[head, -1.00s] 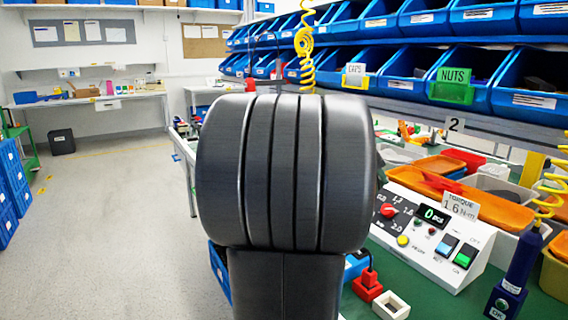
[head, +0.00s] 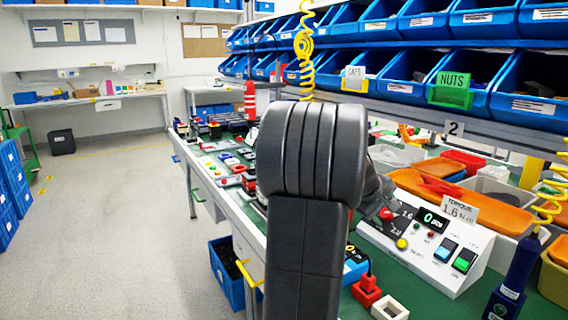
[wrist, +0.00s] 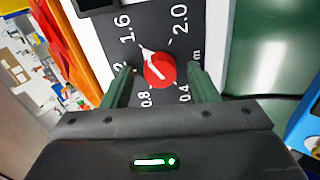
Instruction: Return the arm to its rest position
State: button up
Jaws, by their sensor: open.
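My arm (head: 312,150) stands in the middle of the head view and hides most of my gripper. In the wrist view my gripper (wrist: 160,82) is open, with one finger on each side of the red rotary knob (wrist: 160,70). Gaps show between both fingers and the knob; its distance in depth is hard to tell. The knob's white pointer lies nearer the 1.6 mark than 2.0. In the head view the knob (head: 386,214) sits on the white control panel (head: 452,275), partly behind my arm. A sign (head: 460,208) reads torque 1.6.
Orange bins (head: 440,190) stand behind the panel, and a dark blue tool (head: 515,270) hangs at right. A red block (head: 366,290) and a white block (head: 390,308) lie in front. Blue shelf bins (head: 470,75) overhang the bench.

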jog(key=n+p, duration=0.4)
jog(key=shift+r, duration=0.2)
jog(key=n+p, duration=0.3)
jog(key=n, duration=0.1)
jog(key=n+p, duration=0.4)
jog(key=n, duration=0.1)
jog(key=shift+g, duration=0.4)
jog(key=n+p, duration=0.2)
jog(key=n, duration=0.1)
jog(key=shift+a+f, duration=0.1)
jog(key=shift+f, duration=0.1)
jog(key=shift+h, duration=0.3)
jog(key=shift+f, duration=0.1)
